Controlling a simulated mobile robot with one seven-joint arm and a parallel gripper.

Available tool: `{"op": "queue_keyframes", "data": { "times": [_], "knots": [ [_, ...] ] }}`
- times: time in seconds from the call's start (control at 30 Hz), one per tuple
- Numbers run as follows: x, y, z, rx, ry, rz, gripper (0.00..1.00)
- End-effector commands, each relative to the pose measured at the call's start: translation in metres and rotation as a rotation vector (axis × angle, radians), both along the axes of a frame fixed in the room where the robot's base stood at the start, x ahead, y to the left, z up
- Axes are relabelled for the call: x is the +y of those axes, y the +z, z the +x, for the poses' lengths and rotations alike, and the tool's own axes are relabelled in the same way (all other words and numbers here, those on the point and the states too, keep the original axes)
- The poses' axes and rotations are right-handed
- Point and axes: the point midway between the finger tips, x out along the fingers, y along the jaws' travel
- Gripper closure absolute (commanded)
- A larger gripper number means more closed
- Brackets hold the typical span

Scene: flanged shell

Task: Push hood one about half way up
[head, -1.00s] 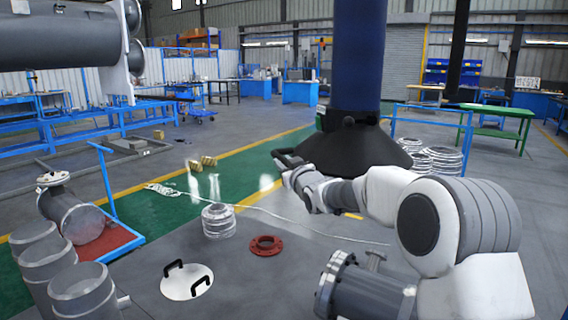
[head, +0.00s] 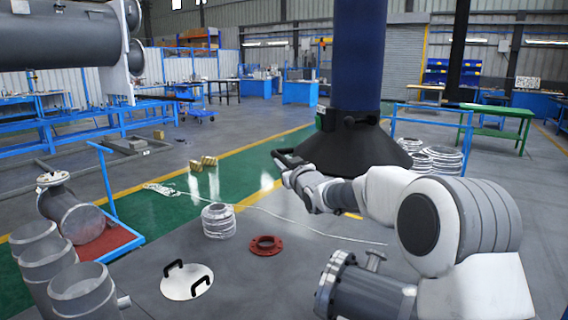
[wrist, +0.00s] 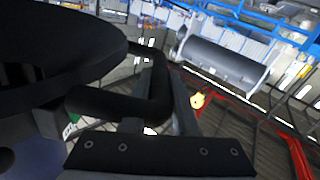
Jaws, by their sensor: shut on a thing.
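The hood (head: 345,145) is a wide black cone at the lower end of a thick blue duct (head: 358,55), right of centre in the head view. My gripper (head: 285,160) is at the hood's left side, with my arm passing in front of the cone. In the wrist view the hood's dark rim (wrist: 60,50) fills the upper left. A bent black handle (wrist: 125,100) runs from it to my gripper, which is shut on this handle. The exact contact of the fingers is dark and hard to make out.
A large grey pipe (head: 60,40) juts in at the upper left. Ring stacks (head: 218,220), a red flange (head: 265,245), a round plate with black handles (head: 187,281) and grey pipe pieces (head: 85,290) stand on the floor. A blue rail (head: 430,122) stands behind the hood.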

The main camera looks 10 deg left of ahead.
Motion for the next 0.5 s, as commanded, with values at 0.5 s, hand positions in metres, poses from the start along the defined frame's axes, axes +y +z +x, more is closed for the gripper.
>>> {"op": "queue_keyframes", "data": {
  "times": [0.5],
  "knots": [
    [0.0000,0.0051,0.0000,-0.001,0.000,0.001,1.00]
  ]
}}
